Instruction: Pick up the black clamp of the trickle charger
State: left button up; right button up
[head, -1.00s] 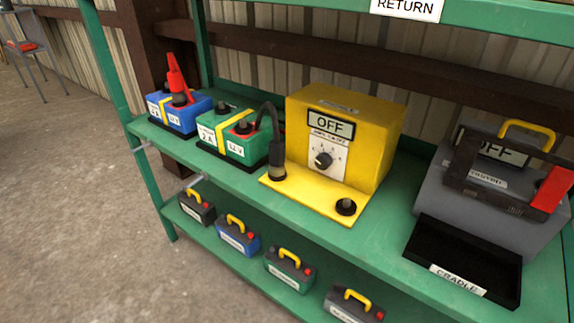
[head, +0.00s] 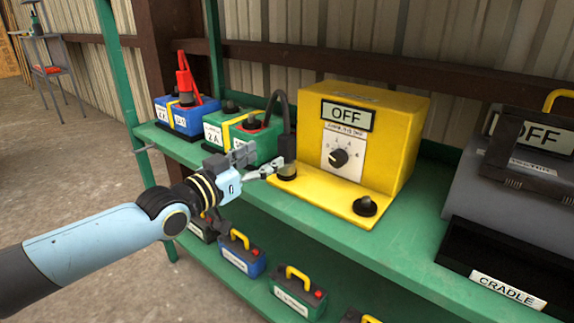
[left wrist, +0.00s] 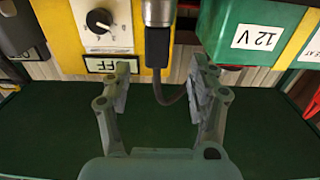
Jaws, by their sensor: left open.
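The black clamp (head: 287,147) stands upright on the left post of the yellow charger's base plate, with a black cable (head: 274,98) arching from its top. The yellow charger (head: 362,130) has a dial and a display reading OFF. My left gripper (head: 262,161) is open, just in front and left of the clamp. In the left wrist view, which looks upside down, the clamp (left wrist: 158,50) shows between the two spread fingers (left wrist: 161,80), which do not visibly touch it. My right gripper is not in view.
A green battery (head: 243,137) and a blue battery (head: 186,117) with a red clamp-like piece (head: 184,75) stand left on the green shelf. A bare black post (head: 366,206) is at the plate's right. A grey unit (head: 520,170) and black cradle (head: 500,265) are farther right.

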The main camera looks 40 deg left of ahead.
aim_at(282, 150)
pick_arm(q)
jog(key=w+b, duration=0.1)
jog(key=w, duration=0.2)
jog(key=shift+d+f+b, duration=0.15)
jog(key=shift+f+b, duration=0.05)
jog(key=shift+b, duration=0.15)
jog(key=w+b, duration=0.2)
jog(key=w, duration=0.1)
jog(key=w+b, duration=0.1)
jog(key=shift+w+d+f, duration=0.15)
jog(key=shift+w+d, duration=0.1)
jog(key=shift+d, duration=0.15)
jog(key=shift+w+b, duration=0.2)
jog(key=shift+b, duration=0.1)
jog(key=shift+r, duration=0.3)
grip_shut()
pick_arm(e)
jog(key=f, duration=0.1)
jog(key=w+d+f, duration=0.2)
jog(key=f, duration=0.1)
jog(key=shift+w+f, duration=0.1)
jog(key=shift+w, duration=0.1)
